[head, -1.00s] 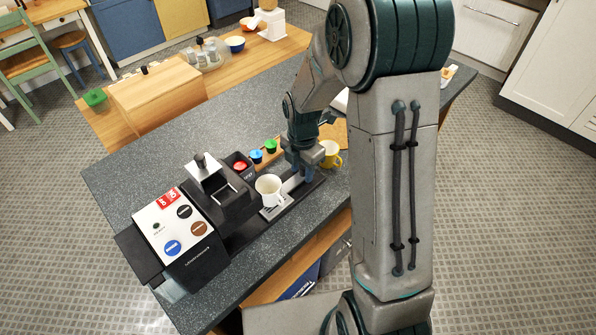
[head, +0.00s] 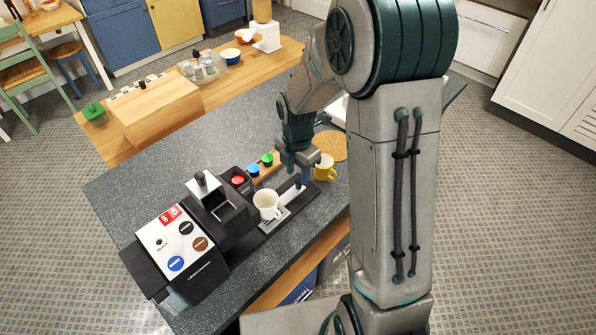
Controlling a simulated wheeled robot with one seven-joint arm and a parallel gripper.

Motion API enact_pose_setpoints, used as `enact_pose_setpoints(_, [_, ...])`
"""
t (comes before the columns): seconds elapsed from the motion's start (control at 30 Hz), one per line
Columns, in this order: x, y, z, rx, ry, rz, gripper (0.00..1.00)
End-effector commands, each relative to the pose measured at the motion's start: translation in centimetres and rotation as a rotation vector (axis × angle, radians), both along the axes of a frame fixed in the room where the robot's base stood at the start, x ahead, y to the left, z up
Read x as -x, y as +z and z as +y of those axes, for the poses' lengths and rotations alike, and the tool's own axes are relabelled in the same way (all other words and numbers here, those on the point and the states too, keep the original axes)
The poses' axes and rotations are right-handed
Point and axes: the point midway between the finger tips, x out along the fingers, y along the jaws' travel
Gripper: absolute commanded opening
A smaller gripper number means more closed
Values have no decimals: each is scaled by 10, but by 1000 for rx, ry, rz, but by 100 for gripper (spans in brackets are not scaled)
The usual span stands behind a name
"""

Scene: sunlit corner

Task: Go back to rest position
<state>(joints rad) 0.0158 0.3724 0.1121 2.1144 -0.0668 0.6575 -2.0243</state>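My gripper (head: 302,172) points down over the right part of the coffee machine's base, between the white cup and the yellow mug. Its fingers show small and partly dark, and nothing is clearly held between them. The white cup (head: 266,204) stands upright on the light plate of the coffee machine (head: 189,240), left of my gripper and apart from it. The yellow mug (head: 325,168) stands on the dark counter (head: 130,190) just right of my gripper. My arm hides part of the counter on the right.
Red, blue and green capsules (head: 253,170) stand behind the machine. A round wooden board (head: 331,146) lies behind the yellow mug. A wooden box (head: 152,105) and a tray of glasses (head: 199,68) are at the back. The counter's left part is bare.

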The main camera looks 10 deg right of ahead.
Motion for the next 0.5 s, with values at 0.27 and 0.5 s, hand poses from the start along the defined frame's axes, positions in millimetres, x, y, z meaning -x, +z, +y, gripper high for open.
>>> enact_pose_setpoints(0.27, [0,22,0,0,-1,0,38])
enact_pose_setpoints(0.5, [0,20,0,0,-1,0,38])
